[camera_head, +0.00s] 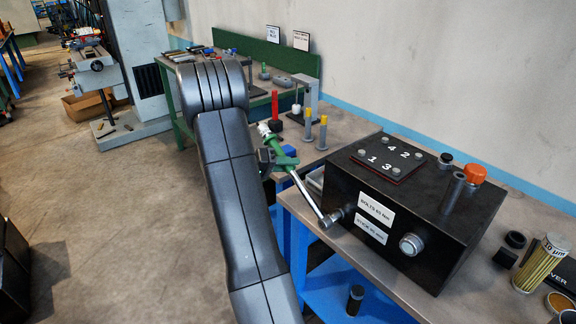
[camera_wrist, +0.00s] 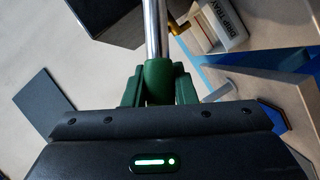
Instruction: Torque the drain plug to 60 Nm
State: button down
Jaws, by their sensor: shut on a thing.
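The torque wrench (camera_head: 305,190) has a green grip and a bare metal shaft. My gripper (camera_head: 277,158) is shut on the green grip, which also shows in the wrist view (camera_wrist: 158,82). The shaft slopes down right to the wrench head (camera_head: 331,218), at the left of the black housing's (camera_head: 345,190) front face. The drain plug is not clearly visible there; I cannot tell whether the head is seated on it. A round silver fitting (camera_head: 411,244) sits further right on that face. Two white labels (camera_head: 376,209) are between them; one seems to mention bolts.
A red-brown plate (camera_head: 387,168) numbered 1 to 4 lies on the housing, with an orange cap (camera_head: 474,174) near its right end. A yellow filter (camera_head: 542,263) stands on the bench at right. Yellow-topped tools (camera_head: 322,132) stand behind the wrench. The floor at left is open.

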jog(key=shift+r, duration=0.1)
jog(key=shift+s+d+r+m+b, duration=0.3)
jog(key=shift+s+r+b, duration=0.1)
jog(key=shift+r+b, duration=0.3)
jog(key=shift+r+y, duration=0.15)
jog(key=shift+y, duration=0.15)
jog(key=shift+s+d+r+m+t+b, duration=0.35)
jog(key=shift+r+b, duration=0.2)
jog(key=shift+b, duration=0.3)
jog(key=shift+s+r, duration=0.1)
jog(key=shift+s, duration=0.05)
jog(key=shift+s+d+r+m+y+b, duration=0.35)
jog(key=shift+r+b, duration=0.2)
jog(key=shift+b, duration=0.35)
